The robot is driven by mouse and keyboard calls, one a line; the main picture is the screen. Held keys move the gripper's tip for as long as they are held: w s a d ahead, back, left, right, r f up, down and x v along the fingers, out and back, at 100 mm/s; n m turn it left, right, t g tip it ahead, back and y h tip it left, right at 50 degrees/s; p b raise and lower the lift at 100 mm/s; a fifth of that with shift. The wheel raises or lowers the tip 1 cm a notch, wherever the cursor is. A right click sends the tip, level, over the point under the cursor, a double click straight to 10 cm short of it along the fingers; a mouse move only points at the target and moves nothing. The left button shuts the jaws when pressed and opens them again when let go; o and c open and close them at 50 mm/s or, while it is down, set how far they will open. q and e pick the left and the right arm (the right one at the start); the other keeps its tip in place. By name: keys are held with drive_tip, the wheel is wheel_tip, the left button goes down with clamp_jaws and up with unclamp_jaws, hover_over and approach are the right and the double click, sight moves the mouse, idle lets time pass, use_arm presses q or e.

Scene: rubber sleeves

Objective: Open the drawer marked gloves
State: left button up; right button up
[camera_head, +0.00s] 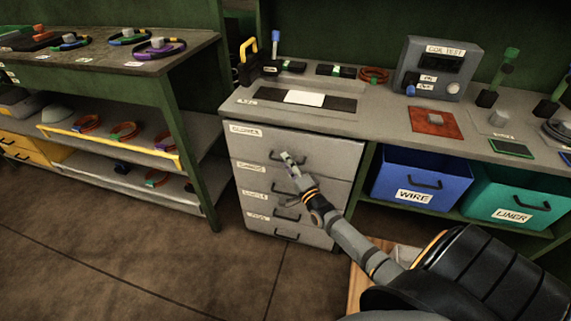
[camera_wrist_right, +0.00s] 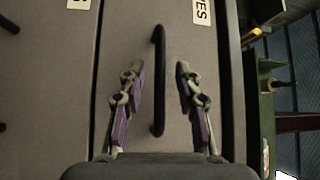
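The top drawer (camera_head: 325,150) of the grey drawer unit carries a label (camera_head: 246,130) that reads as gloves. It is shut, flush with the drawers below. The label also shows in part in the right wrist view (camera_wrist_right: 202,11), ending in "VES". My right gripper (camera_head: 289,158) is at this drawer's front. In the right wrist view my right gripper (camera_wrist_right: 158,68) is open, with one finger on each side of the dark bar handle (camera_wrist_right: 158,40). The fingers look apart from the handle. My left gripper is not in view.
More labelled drawers (camera_head: 255,180) lie below. A blue WIRE bin (camera_head: 445,183) and a teal LINER bin (camera_head: 490,205) stand to the right under the bench top. A shelved table (camera_head: 185,45) stands left. The floor (camera_head: 140,260) before the drawers is clear on the left.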

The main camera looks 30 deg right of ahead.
drive_tip(key=shift+w, duration=0.6)
drive_tip(key=shift+c, duration=0.3)
clamp_jaws()
